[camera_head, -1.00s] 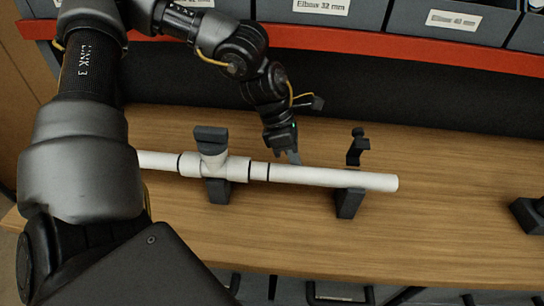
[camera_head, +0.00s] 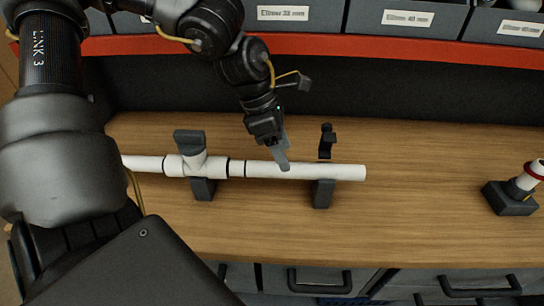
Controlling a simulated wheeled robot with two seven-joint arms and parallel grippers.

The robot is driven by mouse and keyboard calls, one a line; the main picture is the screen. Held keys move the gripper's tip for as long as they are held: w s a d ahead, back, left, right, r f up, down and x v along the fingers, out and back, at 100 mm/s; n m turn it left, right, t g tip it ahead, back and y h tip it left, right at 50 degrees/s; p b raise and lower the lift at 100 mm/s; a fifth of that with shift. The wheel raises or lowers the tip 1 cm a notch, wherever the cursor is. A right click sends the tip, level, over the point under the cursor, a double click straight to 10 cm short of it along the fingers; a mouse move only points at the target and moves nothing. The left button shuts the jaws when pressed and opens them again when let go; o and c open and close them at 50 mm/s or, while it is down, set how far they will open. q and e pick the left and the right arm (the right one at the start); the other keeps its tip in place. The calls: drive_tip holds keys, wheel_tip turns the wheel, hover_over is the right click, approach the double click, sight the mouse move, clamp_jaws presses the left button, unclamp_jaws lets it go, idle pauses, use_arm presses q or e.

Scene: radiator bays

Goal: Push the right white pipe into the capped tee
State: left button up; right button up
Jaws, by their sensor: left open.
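The right white pipe (camera_head: 325,172) lies level, its right part on a dark support (camera_head: 323,194). A dark ring marks it near its left end, and a short white stretch shows between this ring and the tee's dark-edged right mouth. The white tee (camera_head: 196,165) has a dark cap (camera_head: 188,137) on its upward branch and sits on a dark support (camera_head: 204,189). My left gripper (camera_head: 284,160) is open, with a grey finger overlapping the pipe between ring and support. Contact cannot be told. My right gripper is not in view.
A left white pipe (camera_head: 143,162) meets the tee's left side. A dark clamp-like piece (camera_head: 326,141) stands behind the right support. A dark block with a red-ringed white fitting (camera_head: 533,173) stands far right. Labelled bins (camera_head: 408,22) line the back above a red rail (camera_head: 400,50).

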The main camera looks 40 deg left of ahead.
use_arm(q)
drive_tip(key=s+r, duration=0.3)
drive_tip(key=w+a, duration=0.2)
drive_tip(key=w+a+f+p, duration=0.1)
drive_tip(key=w, duration=0.1)
drive_tip(key=shift+w+a+f, duration=0.1)
drive_tip(key=shift+a+f, duration=0.05)
drive_tip(key=shift+a, duration=0.25)
drive_tip(key=v, duration=1.4)
drive_tip(key=shift+r, duration=0.2)
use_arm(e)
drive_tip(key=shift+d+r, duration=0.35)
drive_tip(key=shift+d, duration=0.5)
